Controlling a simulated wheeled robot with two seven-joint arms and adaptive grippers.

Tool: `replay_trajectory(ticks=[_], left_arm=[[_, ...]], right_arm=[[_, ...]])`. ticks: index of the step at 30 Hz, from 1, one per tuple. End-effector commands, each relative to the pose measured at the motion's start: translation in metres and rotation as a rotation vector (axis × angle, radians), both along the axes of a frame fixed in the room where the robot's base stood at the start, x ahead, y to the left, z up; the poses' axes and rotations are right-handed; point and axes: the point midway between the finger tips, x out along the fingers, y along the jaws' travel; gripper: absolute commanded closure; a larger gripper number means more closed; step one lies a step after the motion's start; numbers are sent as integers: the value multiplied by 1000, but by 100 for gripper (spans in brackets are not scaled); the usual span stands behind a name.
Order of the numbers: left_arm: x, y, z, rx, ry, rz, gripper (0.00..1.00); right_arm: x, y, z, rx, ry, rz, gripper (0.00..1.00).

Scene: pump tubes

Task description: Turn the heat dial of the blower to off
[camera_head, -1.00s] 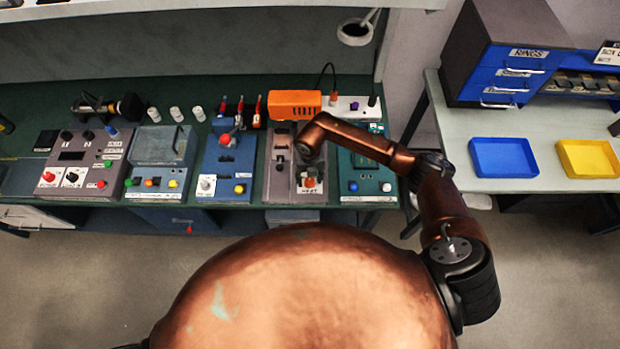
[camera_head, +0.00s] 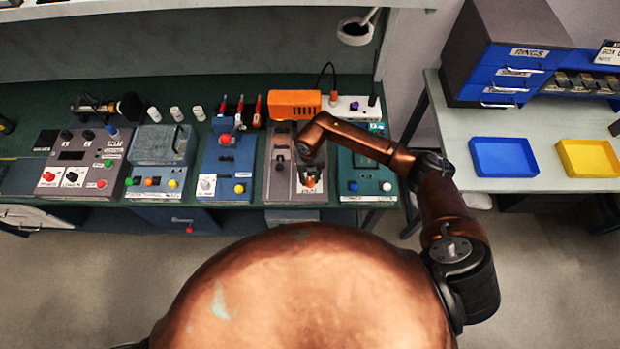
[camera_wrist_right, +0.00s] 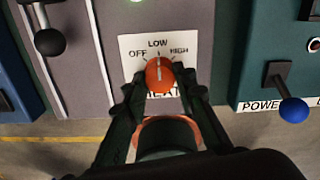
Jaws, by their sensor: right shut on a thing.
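The orange heat dial (camera_wrist_right: 160,76) sits on a label reading OFF, LOW and HIGH in the right wrist view, and its white mark points up at LOW. My right gripper (camera_wrist_right: 160,88) has its two dark fingers closed on either side of the dial. In the head view my right gripper (camera_head: 310,181) is over the front of the blower's grey panel (camera_head: 281,170), mostly covering the dial. The lower part of the HEAT label is hidden by the dial and fingers. My left gripper does not show.
A lever with a black ball (camera_wrist_right: 49,41) is left of the dial. A blue-knobbed lever (camera_wrist_right: 293,109) is on the teal panel to the right. An orange housing (camera_head: 294,98) stands behind the panel. Other control boxes line the bench to the left.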

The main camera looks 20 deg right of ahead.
Motion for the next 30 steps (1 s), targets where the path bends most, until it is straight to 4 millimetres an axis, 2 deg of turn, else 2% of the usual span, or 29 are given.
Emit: replay_trajectory(ticks=[8,30], left_arm=[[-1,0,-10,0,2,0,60],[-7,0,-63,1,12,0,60]], right_arm=[[1,-1,-1,-2,-2,89,99],[1,-1,-2,-2,-2,659,99]])
